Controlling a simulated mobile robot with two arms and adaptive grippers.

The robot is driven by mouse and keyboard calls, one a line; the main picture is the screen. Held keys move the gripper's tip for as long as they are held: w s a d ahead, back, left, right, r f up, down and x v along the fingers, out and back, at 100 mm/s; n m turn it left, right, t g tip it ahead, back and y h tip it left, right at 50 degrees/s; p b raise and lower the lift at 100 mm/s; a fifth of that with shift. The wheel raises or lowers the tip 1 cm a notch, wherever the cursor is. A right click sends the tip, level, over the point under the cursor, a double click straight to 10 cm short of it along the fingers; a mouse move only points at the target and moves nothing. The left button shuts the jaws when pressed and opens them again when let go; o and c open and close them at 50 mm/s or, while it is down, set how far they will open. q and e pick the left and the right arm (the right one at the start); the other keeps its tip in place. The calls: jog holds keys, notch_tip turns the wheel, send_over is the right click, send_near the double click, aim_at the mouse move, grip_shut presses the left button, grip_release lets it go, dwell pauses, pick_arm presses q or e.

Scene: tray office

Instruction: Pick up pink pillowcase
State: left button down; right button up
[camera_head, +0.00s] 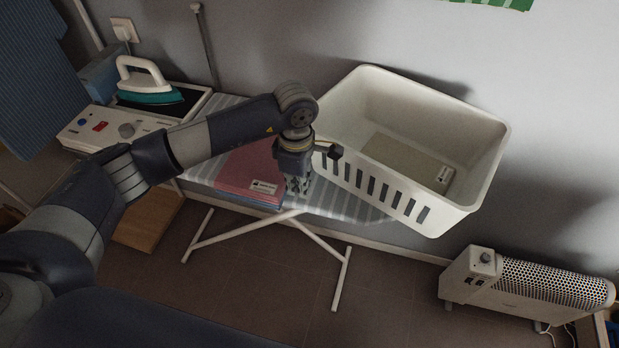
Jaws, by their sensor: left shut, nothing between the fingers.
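The pink pillowcase (246,178) lies folded and flat on the striped ironing board, left of the white basket. It has a white label near its front right corner. My left arm reaches over it from the left and hides part of its back. My left gripper (298,186) points down at the pillowcase's right edge, between it and the basket. The gripper is shut with nothing in it. I cannot tell whether its fingertips touch the pillowcase or the board. My right gripper is not in view.
A white laundry basket (487,187) stands on the right part of the ironing board (345,203), with a folded beige cloth (405,158) inside. A steam iron (145,84) rests on its station (112,128) at the left. A heater (520,283) stands on the floor at right.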

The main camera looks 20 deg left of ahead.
aim_at(275, 183)
pick_arm(q)
jog(key=shift+a, duration=0.25)
jog(key=shift+w, duration=0.1)
jog(key=shift+a+f, duration=0.15)
jog(key=shift+a, duration=0.05)
jog(key=a+b, duration=0.3)
jog(key=a, duration=0.1)
jog(key=shift+w+a+f+b, duration=0.1)
jog(key=shift+a+b, duration=0.25)
jog(key=shift+a+r, duration=0.2)
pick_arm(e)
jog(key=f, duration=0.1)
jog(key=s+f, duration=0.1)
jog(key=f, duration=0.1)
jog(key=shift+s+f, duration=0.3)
pick_arm(q)
jog(key=shift+d, duration=0.1)
